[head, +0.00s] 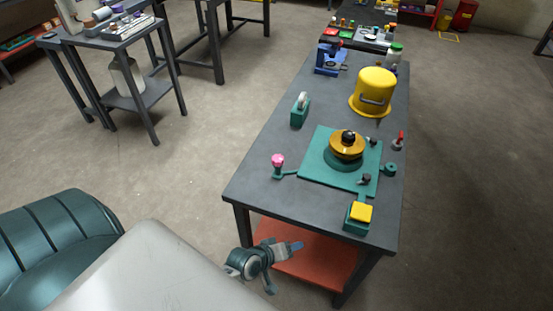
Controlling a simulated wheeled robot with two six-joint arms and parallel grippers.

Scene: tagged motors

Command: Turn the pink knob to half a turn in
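The pink knob (278,160) stands upright on a small teal base at the left edge of a teal plate (314,172) on the dark workbench. An arm of mine comes in from the left behind a pale cover, and I take its gripper (285,262) to be my left one. It is low, in front of the bench's near end, below the top and well apart from the knob. Its fingers are small and partly dark, so whether they are open is unclear. My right gripper is not in view. The knob's turn mark is too small to read.
The plate bears an orange-and-black round part (346,146) and small dark knobs. A yellow-topped teal box (359,216) stands at the bench's near right. A yellow pot (373,90), a green block (299,110) and a blue vise (330,58) stand farther back. The bench's near left corner is clear.

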